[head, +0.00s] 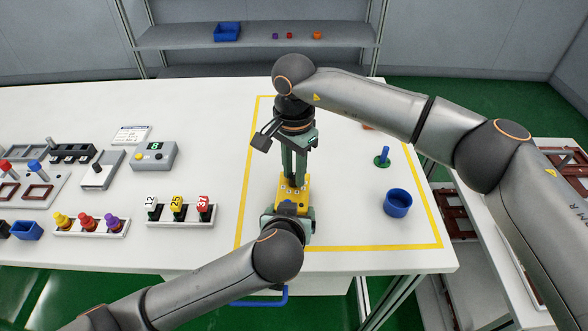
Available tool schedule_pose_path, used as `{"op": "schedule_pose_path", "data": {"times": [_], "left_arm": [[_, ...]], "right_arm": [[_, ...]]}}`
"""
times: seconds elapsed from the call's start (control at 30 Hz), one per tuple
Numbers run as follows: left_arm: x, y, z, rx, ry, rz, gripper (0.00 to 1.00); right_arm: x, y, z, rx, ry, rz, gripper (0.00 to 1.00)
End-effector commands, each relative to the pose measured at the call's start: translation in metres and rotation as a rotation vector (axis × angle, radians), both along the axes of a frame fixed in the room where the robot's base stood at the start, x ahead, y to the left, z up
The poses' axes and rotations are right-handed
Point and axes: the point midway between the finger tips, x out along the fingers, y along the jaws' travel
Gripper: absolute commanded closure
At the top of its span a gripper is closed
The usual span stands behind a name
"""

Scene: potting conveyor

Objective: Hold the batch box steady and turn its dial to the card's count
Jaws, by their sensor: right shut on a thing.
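A yellow box (302,195), which I take for the batch box, sits on the white table with small pale marks along its top. My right gripper (294,177) points down at it from above. Its green fingers are shut at the box's top, apparently on the dial, which they hide. My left gripper (289,207) is at the near side of the box, with its wrist covering that side. I cannot see whether its fingers are open or shut. A white card (131,135) lies at the back left; its print is too small to read.
A yellow tape outline (345,249) surrounds the box. Inside it, on the right, are a blue cup (398,203) and a green-based blue peg (383,157). On the left are a grey display unit (155,156), a numbered block rack (178,216) and a coloured knob rack (91,227).

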Motion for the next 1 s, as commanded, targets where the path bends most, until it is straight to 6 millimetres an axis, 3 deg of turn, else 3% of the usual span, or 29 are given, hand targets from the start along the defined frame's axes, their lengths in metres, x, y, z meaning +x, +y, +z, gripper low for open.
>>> {"op": "schedule_pose_path", "data": {"times": [0.53, 1.0], "left_arm": [[0.0001, 0.0001, 0.0002, 0.0, 0.0, 0.0, 0.58], [0.0002, 0.0003, 0.0, 0.001, 0.0, 0.001, 0.58]], "right_arm": [[0.0001, 0.0, 0.0006, 0.0, 0.0, -0.063, 1.0], [0.0, 0.0, 0.001, 0.001, -0.001, -0.441, 1.0]]}}
